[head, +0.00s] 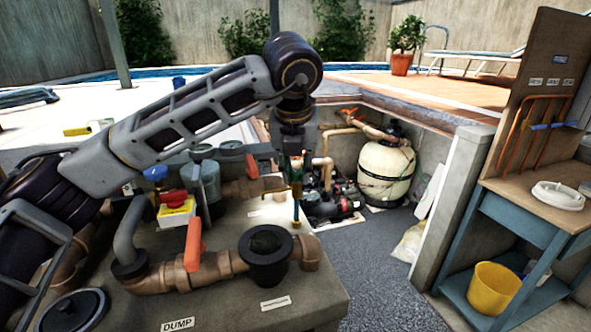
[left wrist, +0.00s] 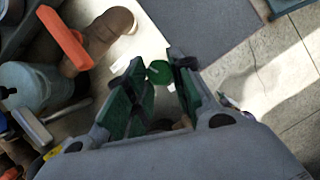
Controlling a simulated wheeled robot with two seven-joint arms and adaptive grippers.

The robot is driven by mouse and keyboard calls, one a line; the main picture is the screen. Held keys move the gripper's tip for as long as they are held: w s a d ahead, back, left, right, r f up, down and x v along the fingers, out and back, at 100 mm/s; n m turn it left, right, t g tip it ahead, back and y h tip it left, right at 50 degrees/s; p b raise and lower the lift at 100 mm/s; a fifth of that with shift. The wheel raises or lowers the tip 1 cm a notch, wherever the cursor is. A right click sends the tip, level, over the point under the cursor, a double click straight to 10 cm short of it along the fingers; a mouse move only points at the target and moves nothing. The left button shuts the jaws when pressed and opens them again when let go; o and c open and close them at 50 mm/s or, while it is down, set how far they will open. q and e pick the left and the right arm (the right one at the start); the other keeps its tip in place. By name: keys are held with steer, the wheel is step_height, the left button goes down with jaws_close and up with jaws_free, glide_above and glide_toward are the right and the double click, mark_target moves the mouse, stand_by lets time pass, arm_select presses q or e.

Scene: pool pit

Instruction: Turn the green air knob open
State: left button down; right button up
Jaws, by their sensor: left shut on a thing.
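The green air knob (left wrist: 159,73) is a small round green piece between the fingertips of my left gripper (left wrist: 161,66) in the left wrist view. The fingers, with green inner pads, close on it from both sides. In the head view my left gripper (head: 296,168) points down from the arm above the plinth, by a thin upright brass and green stem (head: 296,205). The knob itself is hard to make out there, behind the fingers. How far it is turned cannot be told. My right gripper is not in view.
Orange-handled valves (head: 194,243), brown pipes (head: 155,276) and a black round fitting (head: 266,252) crowd the plinth (head: 235,308) near the arm. A pump and a cream filter tank (head: 386,172) stand behind. A blue workbench (head: 515,207) is at the right; grey floor lies between.

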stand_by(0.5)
arm_select(q)
steer(key=c, duration=1.2)
jaws_free()
steer(key=shift+r, duration=0.1)
steer(key=v, duration=1.1)
steer(key=shift+s+r, duration=0.15)
steer(key=shift+r, duration=0.2)
steer(key=shift+d+r, duration=0.1)
steer(key=shift+r, duration=0.05)
